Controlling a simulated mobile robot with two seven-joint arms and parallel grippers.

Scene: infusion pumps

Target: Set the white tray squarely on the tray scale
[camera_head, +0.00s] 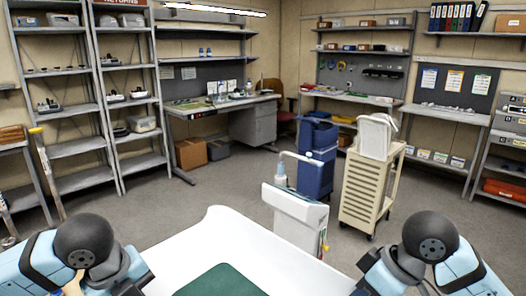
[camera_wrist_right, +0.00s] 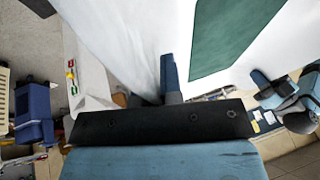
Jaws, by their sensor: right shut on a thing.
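A large white tray-like surface (camera_head: 215,240) with a dark green panel (camera_head: 222,282) fills the bottom middle of the head view, cut off by the lower edge. It also fills the top of the right wrist view (camera_wrist_right: 130,35). My right gripper (camera_wrist_right: 170,75) is shut on its edge, with one blue finger showing against the white face. My left gripper (camera_wrist_right: 262,84) is at the right of the wrist view, close to the white surface; its jaw gap is not clear. Neither gripper's fingertips show in the head view. I cannot make out the tray scale.
A white cabinet-like unit (camera_head: 295,225) with a handle stands just beyond the white surface. Behind it are a blue bin (camera_head: 316,160) and a beige cart (camera_head: 375,190) with white items (camera_head: 376,135) on top. Shelving lines the left wall; open floor (camera_head: 210,185) lies left of centre.

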